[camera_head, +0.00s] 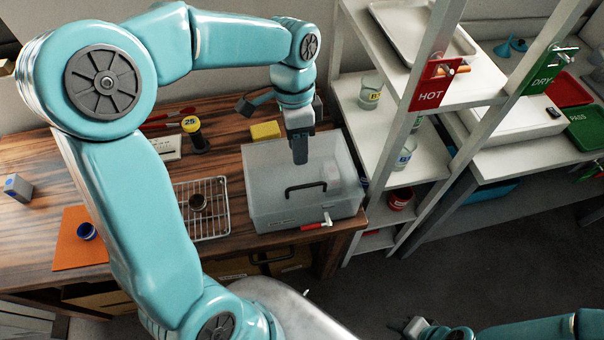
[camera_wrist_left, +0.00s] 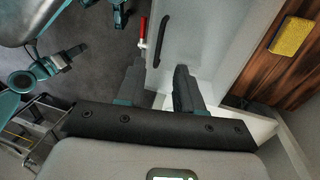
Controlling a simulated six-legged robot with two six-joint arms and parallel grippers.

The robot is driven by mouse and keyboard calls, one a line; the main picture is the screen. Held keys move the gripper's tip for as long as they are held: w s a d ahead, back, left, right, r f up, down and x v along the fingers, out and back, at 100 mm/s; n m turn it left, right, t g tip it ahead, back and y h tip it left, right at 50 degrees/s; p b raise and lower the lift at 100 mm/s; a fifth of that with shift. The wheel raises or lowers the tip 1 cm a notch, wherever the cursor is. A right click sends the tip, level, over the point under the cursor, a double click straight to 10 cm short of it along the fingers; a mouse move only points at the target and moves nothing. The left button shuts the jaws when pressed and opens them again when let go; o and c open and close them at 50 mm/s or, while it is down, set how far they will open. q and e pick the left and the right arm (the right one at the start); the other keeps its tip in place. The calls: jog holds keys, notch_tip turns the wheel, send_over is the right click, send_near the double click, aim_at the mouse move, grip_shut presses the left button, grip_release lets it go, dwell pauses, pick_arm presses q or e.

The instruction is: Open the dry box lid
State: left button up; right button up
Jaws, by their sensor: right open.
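The dry box (camera_head: 272,208) is a translucent grey box on the wooden table, and its lid (camera_head: 275,160) looks shut. A black bar handle (camera_head: 305,188) and a red-and-white latch (camera_head: 318,224) are at its front. In the left wrist view the handle (camera_wrist_left: 161,42) and latch (camera_wrist_left: 143,35) lie beyond my fingers. My left gripper (camera_head: 300,158) points down over the back part of the lid, behind the handle. In the left wrist view its fingers (camera_wrist_left: 160,82) are apart with nothing between them. My right gripper (camera_head: 416,328) is open at the bottom edge, far from the box.
A white shelf unit (camera_head: 385,110) with jars stands close on the right. The floor (camera_head: 470,250) in front is clear.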

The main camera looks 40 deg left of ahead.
pick_arm(q)
send_over(302, 192)
notch_tip(302, 192, down, 10)
jog(key=shift+s+r, duration=0.1)
jog(key=shift+r, duration=0.1)
grip_shut()
dwell(1.3)
